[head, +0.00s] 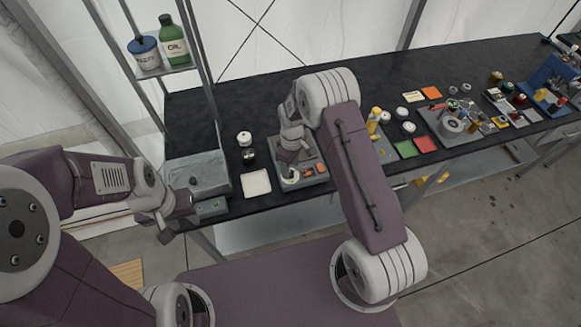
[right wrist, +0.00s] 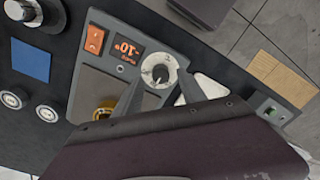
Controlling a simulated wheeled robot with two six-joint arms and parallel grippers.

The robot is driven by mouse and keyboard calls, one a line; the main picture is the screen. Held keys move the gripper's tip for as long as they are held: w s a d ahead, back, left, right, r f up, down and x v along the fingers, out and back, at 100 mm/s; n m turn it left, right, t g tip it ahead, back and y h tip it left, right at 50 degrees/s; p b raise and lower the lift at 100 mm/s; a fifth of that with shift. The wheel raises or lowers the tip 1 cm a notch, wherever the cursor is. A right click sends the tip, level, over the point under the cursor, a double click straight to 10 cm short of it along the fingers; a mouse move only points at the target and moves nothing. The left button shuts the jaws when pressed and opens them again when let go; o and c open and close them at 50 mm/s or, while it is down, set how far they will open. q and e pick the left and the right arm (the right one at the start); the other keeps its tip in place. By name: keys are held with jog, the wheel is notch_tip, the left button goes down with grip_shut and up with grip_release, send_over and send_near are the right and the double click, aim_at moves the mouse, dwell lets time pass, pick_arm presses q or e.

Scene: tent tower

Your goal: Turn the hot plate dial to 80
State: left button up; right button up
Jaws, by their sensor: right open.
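The hot plate shows in the head view (head: 318,181) and fills the middle of the right wrist view (right wrist: 90,88). Its round pale dial (right wrist: 158,70) has a dark centre. Beside the dial are a dark display (right wrist: 126,52) with orange digits, upside down and not surely readable, and an orange switch (right wrist: 95,40). My right gripper (right wrist: 158,78) is open, one finger on each side of the dial; contact cannot be told. In the head view the right gripper (head: 289,168) is over the hot plate's front left. My left gripper (head: 183,203) is beside a grey box; its jaws are unclear.
The grey box (head: 205,172) stands at the bench's left end, with a white square (head: 257,183) between it and the hot plate. A shelf (head: 165,70) with bottles rises behind. Green and red squares and many lab items crowd the bench to the right.

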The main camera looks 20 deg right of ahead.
jog(key=shift+s+f, duration=0.15)
jog(key=shift+f, duration=1.1)
grip_shut()
jog(key=shift+m, duration=0.3)
jog(key=shift+m+b, duration=0.4)
jog(key=shift+m, duration=0.5)
jog(key=m, duration=0.2)
jog(key=shift+m+b, duration=0.4)
jog(key=m, duration=0.3)
jog(key=shift+a+b, duration=0.1)
jog(key=shift+b, duration=0.25)
jog(key=shift+m, duration=1.9)
